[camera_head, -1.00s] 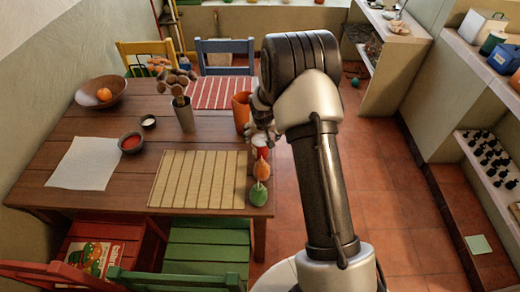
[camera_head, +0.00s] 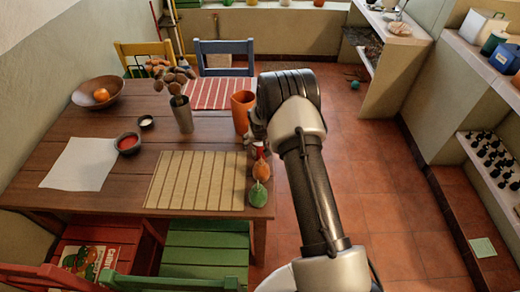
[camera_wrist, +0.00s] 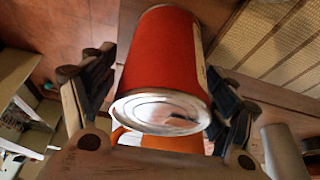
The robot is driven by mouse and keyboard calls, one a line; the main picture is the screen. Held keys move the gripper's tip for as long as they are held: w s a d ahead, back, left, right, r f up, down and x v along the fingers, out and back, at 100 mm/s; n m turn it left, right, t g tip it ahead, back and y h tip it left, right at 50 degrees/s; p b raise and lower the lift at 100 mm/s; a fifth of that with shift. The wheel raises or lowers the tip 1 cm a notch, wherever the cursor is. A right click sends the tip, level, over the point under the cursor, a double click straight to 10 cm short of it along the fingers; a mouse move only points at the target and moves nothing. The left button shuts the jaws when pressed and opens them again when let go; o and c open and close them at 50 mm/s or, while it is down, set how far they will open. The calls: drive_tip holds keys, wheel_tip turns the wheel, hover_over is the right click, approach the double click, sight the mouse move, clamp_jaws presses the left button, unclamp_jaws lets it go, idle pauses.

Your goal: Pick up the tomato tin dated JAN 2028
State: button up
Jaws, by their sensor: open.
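A red tin (camera_wrist: 165,55) lies between the two fingers of my gripper (camera_wrist: 160,85) in the wrist view, its bare metal end (camera_wrist: 160,110) facing the camera. The fingers are apart, one on each side of it; I cannot tell whether either touches. No date is readable on the side I see. In the head view my gripper (camera_head: 256,138) is at the right edge of the wooden table (camera_head: 130,190), and it hides most or all of the tin.
An orange fruit-like object (camera_head: 261,168) and a green one (camera_head: 258,194) stand just in front. A slatted mat (camera_head: 196,180) lies to the left.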

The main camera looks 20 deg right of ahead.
drive_tip(key=shift+c, duration=0.5)
drive_tip(key=shift+r, duration=0.1)
drive_tip(key=c, duration=1.4)
